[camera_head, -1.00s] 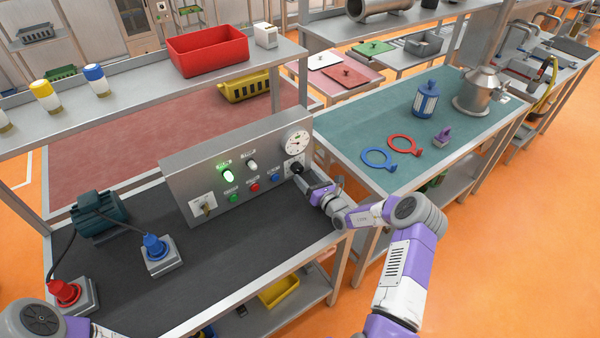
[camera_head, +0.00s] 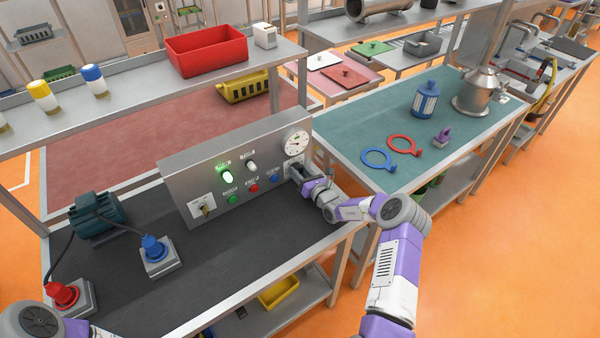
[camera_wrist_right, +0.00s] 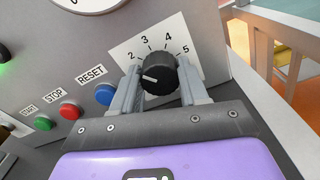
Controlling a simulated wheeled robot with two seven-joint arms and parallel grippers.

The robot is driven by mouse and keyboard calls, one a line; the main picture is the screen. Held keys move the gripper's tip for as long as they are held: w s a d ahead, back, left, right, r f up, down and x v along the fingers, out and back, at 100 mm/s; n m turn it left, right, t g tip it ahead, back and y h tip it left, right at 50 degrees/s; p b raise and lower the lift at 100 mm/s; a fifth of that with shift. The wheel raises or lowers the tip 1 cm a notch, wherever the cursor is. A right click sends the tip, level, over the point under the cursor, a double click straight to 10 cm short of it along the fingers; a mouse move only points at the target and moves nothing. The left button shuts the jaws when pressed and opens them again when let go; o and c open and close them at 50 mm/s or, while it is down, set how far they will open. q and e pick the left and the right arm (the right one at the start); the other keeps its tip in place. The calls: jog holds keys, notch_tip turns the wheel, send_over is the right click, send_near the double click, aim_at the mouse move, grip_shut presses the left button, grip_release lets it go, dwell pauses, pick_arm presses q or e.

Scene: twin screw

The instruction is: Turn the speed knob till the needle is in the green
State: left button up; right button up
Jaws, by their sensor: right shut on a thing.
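The black speed knob (camera_wrist_right: 160,72) sits on a white scale plate (camera_wrist_right: 124,52) on the grey panel, with the numbers 2 to 5 showing. Its white pointer mark faces left in the wrist view, below the 2. My right gripper (camera_wrist_right: 160,86) is shut on the knob, one finger on each side; in the head view (camera_head: 297,172) it largely hides it. The round white gauge (camera_head: 297,142) is above the knob; its needle is too small to read there, and only the gauge's lower edge shows in the wrist view. My left gripper is out of view.
The panel (camera_head: 180,165) also has a lit green lamp (camera_head: 227,177), a green button (camera_head: 232,199), a red button (camera_head: 254,188) and a blue button (camera_head: 273,179). Blue (camera_head: 153,248) and red (camera_head: 62,292) plugs stand at left. The dark bench top before the panel is clear.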

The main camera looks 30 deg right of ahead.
jog(key=shift+c, duration=0.7)
jog(key=shift+m, duration=0.4)
jog(key=m, duration=0.3)
jog(key=shift+m, duration=0.3)
jog(key=shift+m+p, duration=0.35)
jog(key=shift+m, duration=1.35)
jog(key=o, duration=1.1)
jog(key=shift+c, duration=0.2)
